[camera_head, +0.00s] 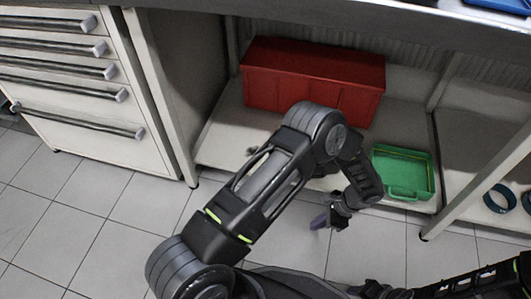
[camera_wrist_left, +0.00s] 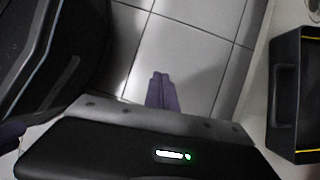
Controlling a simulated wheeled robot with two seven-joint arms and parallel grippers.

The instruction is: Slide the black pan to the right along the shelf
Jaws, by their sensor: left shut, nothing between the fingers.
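A black pan with a handle and a yellow line along its edge (camera_wrist_left: 297,100) shows at the right of the left wrist view, cut off by the frame. In the head view I cannot make it out; my left arm covers part of the shelf. My left gripper (camera_head: 321,220) is in front of the low shelf, over the floor, with its purple fingers together and empty. The fingers also show in the left wrist view (camera_wrist_left: 161,92), over floor tiles and apart from the pan. Part of my right arm shows at the bottom right of the head view; its fingers are not clear.
A red bin (camera_head: 300,75) stands at the back of the low shelf (camera_head: 222,135). A green tray (camera_head: 403,172) lies at the shelf's right end, beside an upright post. Dark rings (camera_head: 497,198) lie farther right. A drawer cabinet (camera_head: 85,85) stands left.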

